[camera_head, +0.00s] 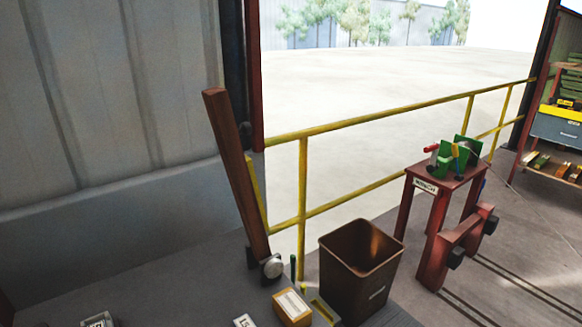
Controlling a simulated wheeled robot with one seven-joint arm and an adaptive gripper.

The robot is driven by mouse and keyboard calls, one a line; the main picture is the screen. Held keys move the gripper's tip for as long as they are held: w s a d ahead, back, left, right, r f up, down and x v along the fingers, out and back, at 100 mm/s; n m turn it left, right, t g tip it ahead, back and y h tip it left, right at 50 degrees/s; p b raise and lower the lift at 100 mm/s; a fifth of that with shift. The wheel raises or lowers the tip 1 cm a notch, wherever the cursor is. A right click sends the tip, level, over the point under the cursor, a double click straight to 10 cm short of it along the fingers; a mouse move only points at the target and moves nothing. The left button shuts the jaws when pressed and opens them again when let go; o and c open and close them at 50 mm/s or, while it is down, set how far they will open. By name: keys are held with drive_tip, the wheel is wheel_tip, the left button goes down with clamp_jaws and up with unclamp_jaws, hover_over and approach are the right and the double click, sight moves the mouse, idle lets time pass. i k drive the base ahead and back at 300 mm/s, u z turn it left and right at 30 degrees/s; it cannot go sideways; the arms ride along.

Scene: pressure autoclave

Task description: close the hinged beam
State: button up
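A reddish-brown beam (237,175) stands raised and tilted, its top end leaning to the left. Its lower end meets a round grey metal fitting (271,267), which looks like its pivot, at the edge of a grey surface. The beam stands in front of the grey wall and the left end of a yellow railing (303,190). My gripper is not in view.
A brown open bin (345,285) stands right of the pivot. Near it are a small orange-brown box (292,307) and a white label (243,321). Further right are a red stand (452,180) with green equipment, a low red frame (455,245) and shelves (560,130).

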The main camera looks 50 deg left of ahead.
sight(241, 173)
drive_tip(key=i, duration=1.3)
drive_tip(key=u, duration=2.75)
